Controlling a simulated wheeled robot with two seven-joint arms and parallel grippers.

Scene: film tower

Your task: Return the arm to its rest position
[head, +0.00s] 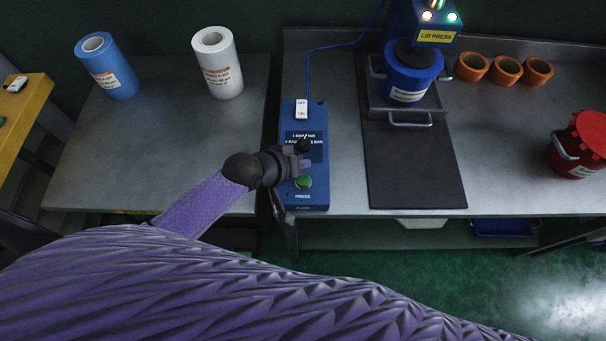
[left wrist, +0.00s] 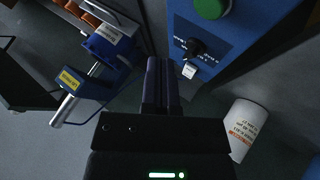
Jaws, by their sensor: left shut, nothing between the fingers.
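My left arm comes in from the left in the head view, with its purple sleeve across the bottom. My left gripper (head: 305,163) is shut and empty. It is over the blue control box (head: 318,190), between the black knob and the green button (head: 303,182); I cannot tell whether it touches the box. In the left wrist view the closed dark fingers (left wrist: 160,75) point up the picture. There the green button (left wrist: 211,8), the black knob (left wrist: 195,47) and the white switch (left wrist: 189,70) show right of them, clear of the fingertips. My right gripper is not in view.
The blue lid press (head: 420,18) stands at the back, with a blue bucket (head: 410,77) under it. Several orange rings (head: 505,70) and a red bucket (head: 580,145) are to the right. White (head: 217,62) and blue (head: 107,68) rolls stand on the left table (head: 160,150).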

